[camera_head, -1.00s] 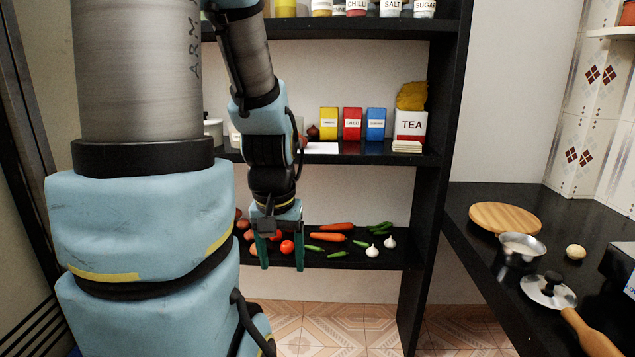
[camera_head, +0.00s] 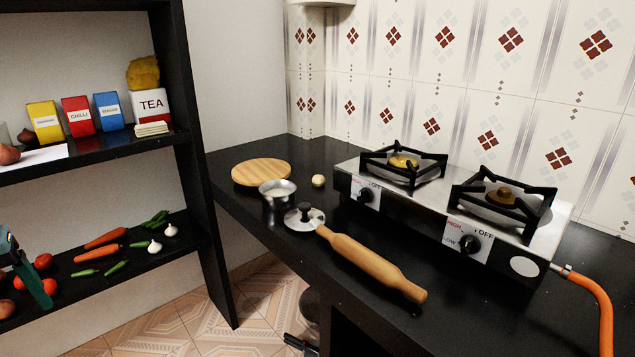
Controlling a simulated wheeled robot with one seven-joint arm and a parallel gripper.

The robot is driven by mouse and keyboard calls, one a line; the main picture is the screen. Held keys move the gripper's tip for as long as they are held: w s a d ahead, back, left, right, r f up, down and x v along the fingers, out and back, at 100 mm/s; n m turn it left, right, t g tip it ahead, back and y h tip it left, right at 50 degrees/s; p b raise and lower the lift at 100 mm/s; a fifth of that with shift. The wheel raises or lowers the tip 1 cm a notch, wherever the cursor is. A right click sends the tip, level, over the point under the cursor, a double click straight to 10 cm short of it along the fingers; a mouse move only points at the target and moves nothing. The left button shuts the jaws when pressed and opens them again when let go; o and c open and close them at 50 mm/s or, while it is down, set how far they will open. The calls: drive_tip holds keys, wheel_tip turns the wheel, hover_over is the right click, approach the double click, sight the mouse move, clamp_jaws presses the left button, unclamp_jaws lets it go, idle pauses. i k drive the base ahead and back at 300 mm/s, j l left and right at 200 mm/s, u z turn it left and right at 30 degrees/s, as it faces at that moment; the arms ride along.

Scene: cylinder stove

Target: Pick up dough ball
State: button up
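The dough ball (camera_head: 318,181) is small, round and pale. It sits on the black counter (camera_head: 335,226) between the metal pot and the stove. My gripper (camera_head: 22,274) shows only partly at the far left edge, in front of the lower shelf. One green finger is clear; the other is cut off or hidden, so its opening does not show now. It is far from the dough ball.
A round wooden board (camera_head: 262,172), a metal pot (camera_head: 277,193), a lid (camera_head: 304,217) and a rolling pin (camera_head: 372,264) lie near the dough ball. A two-burner stove (camera_head: 450,205) stands to its right. A shelf (camera_head: 192,150) with vegetables stands left.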

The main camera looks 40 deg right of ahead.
sight(318, 180)
drive_tip(key=z, duration=1.4)
drive_tip(key=i+j+u, duration=0.1)
drive_tip(key=i, duration=0.35)
drive_tip(key=i+j+u, duration=0.1)
drive_tip(key=i+j, duration=0.2)
drive_tip(key=i, duration=0.2)
drive_tip(key=i+j+u, duration=0.1)
drive_tip(key=i, duration=0.4)
